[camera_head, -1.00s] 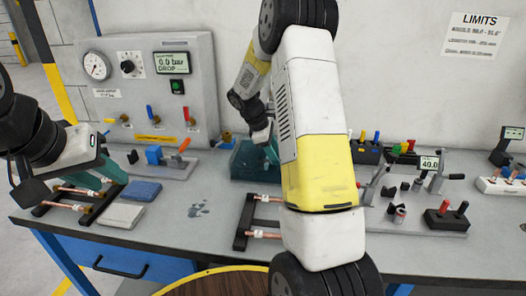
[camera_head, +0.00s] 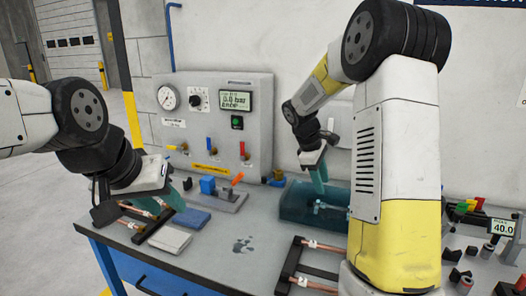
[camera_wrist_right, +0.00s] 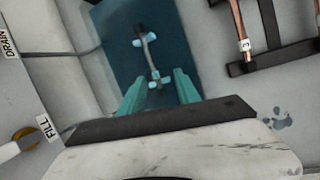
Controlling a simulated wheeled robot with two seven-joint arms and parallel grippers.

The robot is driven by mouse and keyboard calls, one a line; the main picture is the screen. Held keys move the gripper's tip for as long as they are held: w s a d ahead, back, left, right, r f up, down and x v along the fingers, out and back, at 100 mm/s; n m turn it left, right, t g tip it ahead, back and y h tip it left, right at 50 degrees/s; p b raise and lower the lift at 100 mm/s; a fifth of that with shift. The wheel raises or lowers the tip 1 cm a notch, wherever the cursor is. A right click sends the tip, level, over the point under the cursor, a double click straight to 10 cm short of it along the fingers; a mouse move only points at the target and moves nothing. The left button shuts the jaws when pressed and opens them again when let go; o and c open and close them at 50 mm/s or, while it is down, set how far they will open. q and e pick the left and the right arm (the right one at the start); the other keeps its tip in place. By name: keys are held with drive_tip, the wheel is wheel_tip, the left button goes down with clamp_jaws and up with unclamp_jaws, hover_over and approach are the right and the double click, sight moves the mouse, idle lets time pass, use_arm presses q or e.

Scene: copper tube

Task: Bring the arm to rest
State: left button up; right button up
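My right gripper (camera_head: 320,188) is over the teal water tank (camera_head: 295,212). In the right wrist view its teal fingers (camera_wrist_right: 158,82) are spread apart, with nothing held between them. A tube with pale blue ends (camera_wrist_right: 148,55) lies in the tank, below and beyond the fingertips; it also shows in the head view (camera_head: 328,206). My left gripper (camera_head: 170,196) is low over the left rack of copper tubes (camera_head: 140,222). Its fingers overlap in the picture, so their opening is unclear.
The test panel (camera_head: 215,120) with gauge and display stands behind. A blue pad (camera_head: 190,220) and a grey pad (camera_head: 165,240) lie beside the left rack. A second rack with copper tubes (camera_head: 305,265) is in front of the tank. My right arm hides part of the bench.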

drive_tip(key=s+a+r+m+t+y, duration=0.2)
drive_tip(key=s+a+r+m, duration=0.1)
drive_tip(key=s, duration=0.5)
drive_tip(key=s+a+r+m+t+y, duration=0.1)
drive_tip(key=s+a+r+m, duration=0.3)
drive_tip(key=s, duration=0.4)
drive_tip(key=s+a+r+m+t+y, duration=0.2)
drive_tip(key=s+a+r+m+y, duration=0.1)
drive_tip(key=s, duration=0.6)
drive_tip(key=shift+a+r+t, duration=0.25)
drive_tip(key=shift+r+t, duration=0.05)
drive_tip(key=shift+r, duration=0.45)
